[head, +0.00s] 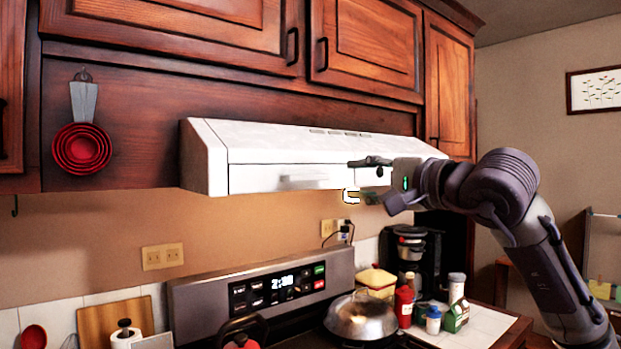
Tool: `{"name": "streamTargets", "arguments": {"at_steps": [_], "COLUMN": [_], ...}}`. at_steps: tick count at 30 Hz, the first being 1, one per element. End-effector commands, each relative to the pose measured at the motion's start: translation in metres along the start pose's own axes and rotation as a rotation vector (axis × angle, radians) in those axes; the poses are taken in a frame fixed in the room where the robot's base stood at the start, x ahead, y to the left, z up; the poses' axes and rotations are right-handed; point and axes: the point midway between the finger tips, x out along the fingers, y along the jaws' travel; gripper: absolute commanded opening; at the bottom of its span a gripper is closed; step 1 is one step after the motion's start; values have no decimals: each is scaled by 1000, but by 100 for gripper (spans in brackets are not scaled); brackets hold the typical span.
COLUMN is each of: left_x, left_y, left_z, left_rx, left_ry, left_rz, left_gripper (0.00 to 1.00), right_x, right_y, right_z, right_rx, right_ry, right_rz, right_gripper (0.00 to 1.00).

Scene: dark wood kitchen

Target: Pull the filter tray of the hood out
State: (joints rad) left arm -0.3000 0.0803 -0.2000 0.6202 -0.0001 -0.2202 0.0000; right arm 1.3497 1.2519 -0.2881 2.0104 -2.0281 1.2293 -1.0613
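The white range hood (270,142) hangs under the dark wood cabinets. Its filter tray (256,180) is the front panel along the lower part of the hood, and it looks flush with the hood body. A pale bar handle (304,181) sits on the panel's front. My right gripper (350,180) is to the right of the handle, in front of the panel's right part. Its fingers are spread one above the other, pointing left, with nothing between them. It looks apart from the handle. My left gripper is not in view.
Below stands a stove with a control panel (277,285) and a lidded pan (360,317). A coffee maker (410,250), a red bottle (404,306) and other small items stand on the right counter. Red measuring cups (81,149) hang left of the hood. The space left of my gripper is clear.

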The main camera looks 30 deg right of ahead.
Motion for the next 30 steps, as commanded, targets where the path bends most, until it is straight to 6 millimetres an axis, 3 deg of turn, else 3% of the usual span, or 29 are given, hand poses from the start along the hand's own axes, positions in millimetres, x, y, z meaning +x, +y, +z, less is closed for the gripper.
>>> {"name": "streamTargets", "arguments": {"at_steps": [5, 18, 24, 30], "left_x": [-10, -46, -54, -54], "left_y": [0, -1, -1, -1], "left_z": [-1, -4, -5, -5], "left_rx": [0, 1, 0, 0], "left_ry": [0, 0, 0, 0], "left_rz": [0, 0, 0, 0], "left_gripper": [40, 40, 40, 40], "right_x": [23, 112, 132, 136], "right_y": [-2, -2, -1, 1], "right_z": [1, 3, 2, 2], "right_rx": [1, 3, 2, 0], "right_ry": [-2, -6, -5, -4], "right_rz": [6, 5, 3, 2], "right_gripper": [38, 38, 38, 38]}}
